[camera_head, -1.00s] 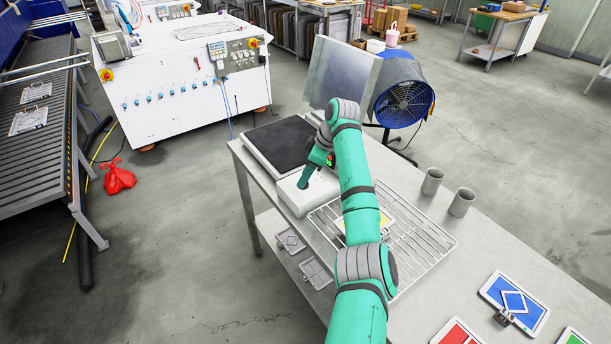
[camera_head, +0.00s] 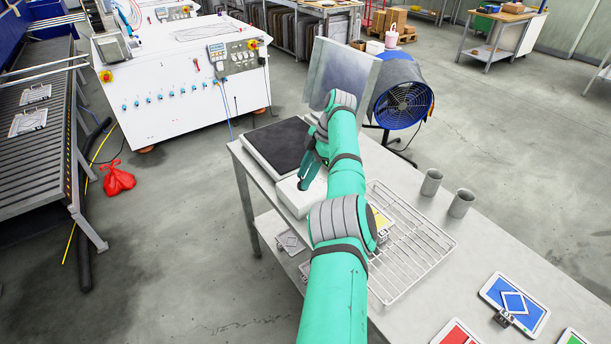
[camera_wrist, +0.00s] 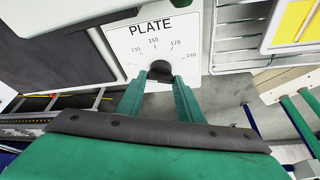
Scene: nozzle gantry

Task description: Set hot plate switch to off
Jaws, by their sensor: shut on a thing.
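The hot plate (camera_head: 279,145) has a black top and a white front control box (camera_head: 292,205), and stands at the left end of the steel table. In the wrist view its white panel (camera_wrist: 118,42) reads "PLATE", with a temperature scale of 130, 150, 170 and 190 visible. The dark round switch knob (camera_wrist: 159,69) sits below the scale; its pointer cannot be made out. My gripper (camera_wrist: 160,79) is shut on the knob, one green finger on each side. In the head view my gripper (camera_head: 304,182) is at the control box, and my arm hides the knob.
A wire rack (camera_head: 425,245) with a yellow-faced piece lies right of my arm. Two grey cups (camera_head: 446,192) stand behind it. A metal shield (camera_head: 340,72) and a blue fan (camera_head: 404,103) are behind the hot plate. Framed blue (camera_head: 515,302) and red cards lie at the front right.

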